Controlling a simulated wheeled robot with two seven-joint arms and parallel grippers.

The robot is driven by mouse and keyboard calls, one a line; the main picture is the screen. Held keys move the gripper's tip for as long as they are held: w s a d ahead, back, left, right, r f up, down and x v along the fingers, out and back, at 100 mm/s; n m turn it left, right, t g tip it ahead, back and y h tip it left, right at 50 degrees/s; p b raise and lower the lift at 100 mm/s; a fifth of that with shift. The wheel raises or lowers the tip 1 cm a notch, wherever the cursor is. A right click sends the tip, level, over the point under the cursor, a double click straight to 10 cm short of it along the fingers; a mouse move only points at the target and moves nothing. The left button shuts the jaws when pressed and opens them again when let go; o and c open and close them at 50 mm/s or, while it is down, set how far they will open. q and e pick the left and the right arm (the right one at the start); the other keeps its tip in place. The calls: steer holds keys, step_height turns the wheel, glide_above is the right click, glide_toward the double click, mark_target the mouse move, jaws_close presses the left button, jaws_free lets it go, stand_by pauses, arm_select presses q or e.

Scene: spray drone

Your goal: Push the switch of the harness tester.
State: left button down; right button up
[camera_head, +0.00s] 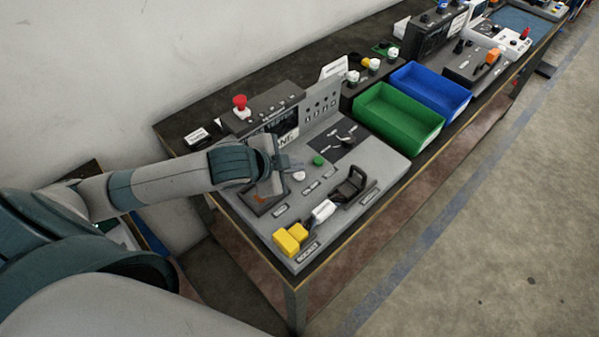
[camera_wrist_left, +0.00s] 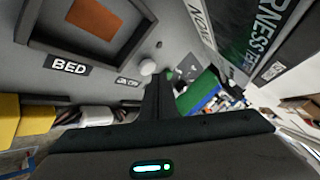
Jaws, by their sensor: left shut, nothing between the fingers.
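The harness tester (camera_head: 375,160) is a grey console on the near end of the dark bench. Its upright housing carries a dark lettered plate, also in the left wrist view (camera_wrist_left: 245,35). A white round knob (camera_head: 299,176) and a green button (camera_head: 318,160) sit on its deck; the white knob also shows in the left wrist view (camera_wrist_left: 147,67). I cannot tell for certain which control is the switch. My left gripper (camera_head: 284,164) is shut and empty, above the deck just left of the white knob. Its closed fingers (camera_wrist_left: 158,90) point toward the knobs. My right gripper is out of view.
A recessed bed with an orange patch (camera_wrist_left: 97,17) lies beside my left gripper. Yellow blocks (camera_head: 290,239), a white connector (camera_head: 323,210) and a black clamp (camera_head: 351,185) stand along the front. A red button (camera_head: 240,102) is behind. Green (camera_head: 398,115) and blue bins (camera_head: 430,88) stand right.

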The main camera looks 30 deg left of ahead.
mark_target(296, 177)
arm_select(q)
steer(key=shift+f, duration=0.15)
steer(key=shift+f, duration=0.3)
steer(key=shift+f, duration=0.2)
stand_by(0.8)
steer(key=shift+r+p, duration=0.65)
steer(key=shift+p, duration=0.4)
steer(key=shift+r, duration=0.1)
step_height(296, 177, up, 6)
steer(key=p, duration=0.7)
